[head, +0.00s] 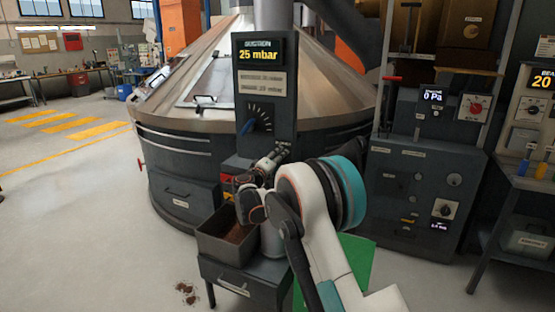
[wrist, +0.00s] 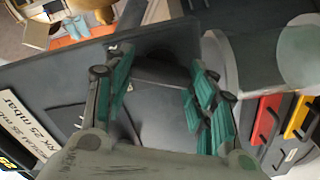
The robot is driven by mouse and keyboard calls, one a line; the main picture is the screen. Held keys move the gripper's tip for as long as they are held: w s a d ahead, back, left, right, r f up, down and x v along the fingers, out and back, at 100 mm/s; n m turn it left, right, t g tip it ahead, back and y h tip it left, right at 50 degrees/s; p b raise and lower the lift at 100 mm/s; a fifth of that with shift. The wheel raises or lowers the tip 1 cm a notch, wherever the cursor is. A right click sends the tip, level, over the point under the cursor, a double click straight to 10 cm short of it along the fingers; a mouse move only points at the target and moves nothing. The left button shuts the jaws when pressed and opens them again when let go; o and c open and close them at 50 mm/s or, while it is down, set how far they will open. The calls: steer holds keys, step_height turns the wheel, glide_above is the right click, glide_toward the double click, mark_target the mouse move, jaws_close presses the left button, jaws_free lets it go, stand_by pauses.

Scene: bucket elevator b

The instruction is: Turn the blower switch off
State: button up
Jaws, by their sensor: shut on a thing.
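I cannot tell which control is the blower switch. The panel's display (head: 261,54) reads 25 mbar.
Red (wrist: 266,118) and yellow (wrist: 299,117) handles are close to the right of my fingers. An open bin (head: 227,238) with brown material stands below my gripper. A cabinet with a red knob (head: 475,107) is at right.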

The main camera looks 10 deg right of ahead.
steer(key=n, duration=0.4)
steer(key=shift+a+f+n, duration=0.1)
steer(key=shift+n, duration=0.3)
stand_by(0.4)
steer(key=o, duration=1)
steer(key=shift+o, duration=0.2)
steer(key=v, duration=1.2)
